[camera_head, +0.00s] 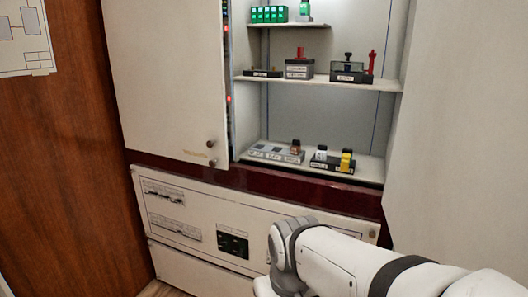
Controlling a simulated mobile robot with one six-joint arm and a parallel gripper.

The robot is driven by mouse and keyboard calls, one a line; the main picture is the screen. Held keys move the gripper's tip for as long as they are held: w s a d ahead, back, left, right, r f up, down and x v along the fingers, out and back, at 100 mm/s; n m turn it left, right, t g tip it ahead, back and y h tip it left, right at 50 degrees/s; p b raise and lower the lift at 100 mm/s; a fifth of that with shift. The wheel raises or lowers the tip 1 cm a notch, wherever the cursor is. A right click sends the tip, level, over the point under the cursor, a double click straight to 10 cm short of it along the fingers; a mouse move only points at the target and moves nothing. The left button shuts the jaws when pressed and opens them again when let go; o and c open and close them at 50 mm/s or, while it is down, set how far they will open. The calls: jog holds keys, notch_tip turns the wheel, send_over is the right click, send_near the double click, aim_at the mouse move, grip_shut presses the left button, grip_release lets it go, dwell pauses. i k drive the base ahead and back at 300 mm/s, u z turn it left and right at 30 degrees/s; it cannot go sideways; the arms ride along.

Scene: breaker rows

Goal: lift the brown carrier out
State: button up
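A small brown block (296,144), which looks like the brown carrier, stands upright at the right end of a grey base (262,154) on the lower shelf of the open cabinet. My gripper's fingers do not show.
A dark base (318,164) with white and yellow blocks (346,159) stands just right of the grey base. The middle shelf (315,83) holds several devices, one with a red handle (300,53). Green blocks (268,14) are on the top shelf. A cabinet door (165,75) flanks the opening on the left.

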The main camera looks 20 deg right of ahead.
aim_at(295, 150)
jog(key=z, duration=0.15)
jog(key=i, duration=1)
